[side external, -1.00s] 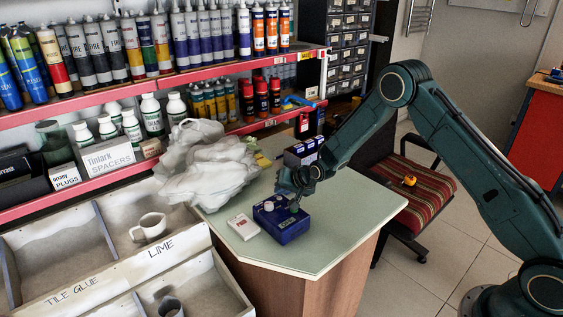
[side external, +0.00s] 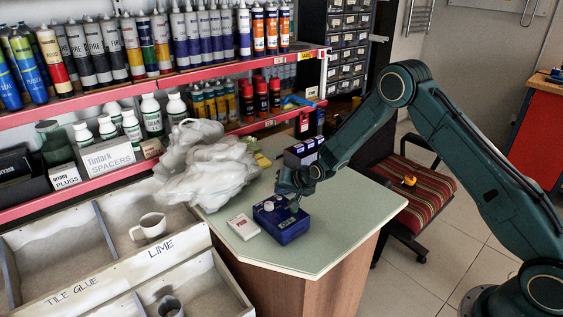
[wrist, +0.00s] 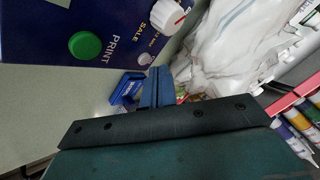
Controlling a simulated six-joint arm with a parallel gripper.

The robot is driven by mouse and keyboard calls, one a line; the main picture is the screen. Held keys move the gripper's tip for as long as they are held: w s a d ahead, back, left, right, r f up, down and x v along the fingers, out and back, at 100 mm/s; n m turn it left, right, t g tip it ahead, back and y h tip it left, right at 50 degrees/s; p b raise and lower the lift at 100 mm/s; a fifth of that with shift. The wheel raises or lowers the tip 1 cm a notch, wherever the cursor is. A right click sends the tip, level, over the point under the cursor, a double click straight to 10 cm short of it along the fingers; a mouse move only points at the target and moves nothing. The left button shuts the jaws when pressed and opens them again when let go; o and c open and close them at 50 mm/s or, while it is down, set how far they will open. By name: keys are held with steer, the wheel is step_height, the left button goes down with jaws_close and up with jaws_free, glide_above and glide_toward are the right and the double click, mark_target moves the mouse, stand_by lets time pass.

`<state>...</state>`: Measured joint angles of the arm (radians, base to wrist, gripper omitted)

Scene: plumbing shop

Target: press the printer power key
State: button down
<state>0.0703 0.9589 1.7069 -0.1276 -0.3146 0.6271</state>
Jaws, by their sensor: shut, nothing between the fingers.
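The printer (side external: 284,224) is a small dark blue box on the pale green counter. In the wrist view its panel (wrist: 40,28) fills the upper left. It carries a round green button (wrist: 86,45) beside the word PRINT, and a white knob (wrist: 167,16) with a red mark near the word SALE. A smaller grey button (wrist: 144,59) sits near the panel's edge. My gripper (side external: 294,206) is shut and empty, pointing down at the printer's right part in the side view. The fingers also show in the wrist view (wrist: 160,86). I cannot tell whether the tips touch the printer.
A flat white box (side external: 243,227) lies left of the printer. A crumpled white plastic bag (side external: 208,168) lies behind it on the counter (side external: 345,215). Small dark boxes (side external: 303,151) stand at the back. The counter's right side is clear.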

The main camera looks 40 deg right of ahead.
mark_target(282, 200)
steer(key=shift+f, duration=0.6)
stand_by(0.7)
steer(key=shift+r, duration=0.6)
steer(key=shift+r, duration=0.1)
stand_by(0.4)
step_height(282, 200, up, 6)
steer(key=shift+f, duration=0.1)
stand_by(0.6)
